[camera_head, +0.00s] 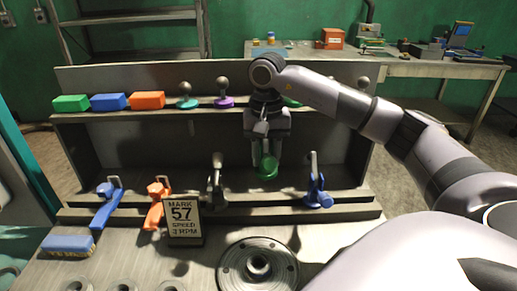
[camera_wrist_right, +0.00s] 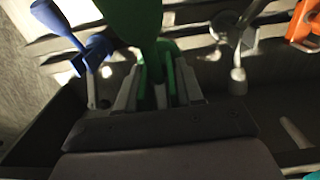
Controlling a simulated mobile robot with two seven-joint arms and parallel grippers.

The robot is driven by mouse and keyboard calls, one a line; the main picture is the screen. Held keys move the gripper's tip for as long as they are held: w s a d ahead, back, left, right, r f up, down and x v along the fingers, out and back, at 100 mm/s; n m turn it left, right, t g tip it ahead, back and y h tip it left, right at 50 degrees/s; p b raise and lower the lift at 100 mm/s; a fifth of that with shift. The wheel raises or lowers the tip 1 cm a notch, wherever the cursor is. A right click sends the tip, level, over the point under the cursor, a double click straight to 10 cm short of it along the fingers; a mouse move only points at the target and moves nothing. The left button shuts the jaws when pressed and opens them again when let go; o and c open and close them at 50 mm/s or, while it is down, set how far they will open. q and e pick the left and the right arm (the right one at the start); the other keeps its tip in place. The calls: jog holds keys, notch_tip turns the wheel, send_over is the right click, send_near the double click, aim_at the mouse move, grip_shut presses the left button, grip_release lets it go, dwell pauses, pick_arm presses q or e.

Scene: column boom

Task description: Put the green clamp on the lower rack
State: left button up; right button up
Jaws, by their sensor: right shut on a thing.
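My right gripper (camera_head: 267,152) reaches down in front of the rack and is shut on the green clamp (camera_head: 266,168). The clamp hangs over the lower rack (camera_head: 255,204), in the gap between a grey clamp (camera_head: 215,182) and a blue clamp (camera_head: 316,188). I cannot tell whether it touches the rack. In the right wrist view the green clamp (camera_wrist_right: 130,18) shows beyond and between the fingers (camera_wrist_right: 158,88), with the blue clamp (camera_wrist_right: 95,50) to its left and the grey clamp (camera_wrist_right: 236,50) to its right. My left gripper is not in view.
An orange clamp (camera_head: 156,202) and another blue clamp (camera_head: 106,204) stand at the left of the lower rack. The upper shelf (camera_head: 160,112) holds coloured blocks and knobbed pieces. A sign (camera_head: 184,221) and a round flange (camera_head: 257,268) are in front.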

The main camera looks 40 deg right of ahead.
aim_at(266, 173)
jog(key=shift+d+f+b, duration=0.15)
jog(key=shift+f+b, duration=0.15)
jog(key=shift+f, duration=0.05)
notch_tip(266, 173, down, 6)
jog(key=b, duration=0.4)
jog(key=shift+r, duration=0.45)
jog(key=shift+p, duration=0.35)
jog(key=shift+f, duration=0.1)
jog(key=shift+f+b, duration=1.65)
jog(key=shift+f, duration=0.55)
